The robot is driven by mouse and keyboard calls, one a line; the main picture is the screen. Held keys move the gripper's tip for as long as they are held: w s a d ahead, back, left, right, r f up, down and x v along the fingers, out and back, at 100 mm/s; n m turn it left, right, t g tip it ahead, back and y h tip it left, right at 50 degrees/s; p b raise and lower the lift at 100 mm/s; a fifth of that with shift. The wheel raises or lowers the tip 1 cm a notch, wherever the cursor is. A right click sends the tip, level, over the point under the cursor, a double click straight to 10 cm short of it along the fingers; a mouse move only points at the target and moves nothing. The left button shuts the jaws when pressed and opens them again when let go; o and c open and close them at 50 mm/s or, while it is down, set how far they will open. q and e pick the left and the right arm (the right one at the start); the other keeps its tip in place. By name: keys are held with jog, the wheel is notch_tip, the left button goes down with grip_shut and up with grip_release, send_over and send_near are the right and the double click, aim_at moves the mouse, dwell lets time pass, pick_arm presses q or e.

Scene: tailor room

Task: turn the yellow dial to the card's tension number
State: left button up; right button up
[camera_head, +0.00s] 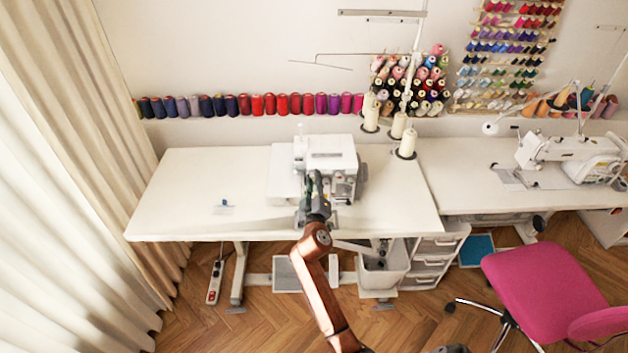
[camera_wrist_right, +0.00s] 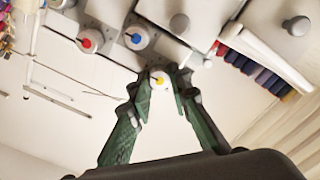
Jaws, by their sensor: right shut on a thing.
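The white overlock machine (camera_head: 330,157) stands on the white table. My right gripper (camera_head: 314,178) reaches its front from below and hides part of it in the head view. In the right wrist view, the yellow dial (camera_wrist_right: 159,80), white with a yellow centre, sits between the green fingertips of my right gripper (camera_wrist_right: 160,84). The fingers are shut on it from both sides. The mark and numbers at the dial are too small to read. A small pale item with a blue part (camera_head: 224,207) lies at the table's left; I cannot tell whether it is the card. My left gripper is out of view.
A red-centred dial (camera_wrist_right: 86,42) and a blue-centred dial (camera_wrist_right: 138,37) sit close beside the yellow one. The table (camera_head: 180,205) is mostly clear left of the machine. Thread cones (camera_head: 398,125) stand behind it. A pink chair (camera_head: 548,290) stands at the right.

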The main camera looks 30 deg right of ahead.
grip_shut()
jog(key=shift+f, duration=0.15)
jog(key=shift+f+m+b, duration=0.1)
jog(key=shift+m+b, duration=1.6)
jog(key=shift+m, duration=1.3)
jog(key=o, duration=0.7)
grip_release()
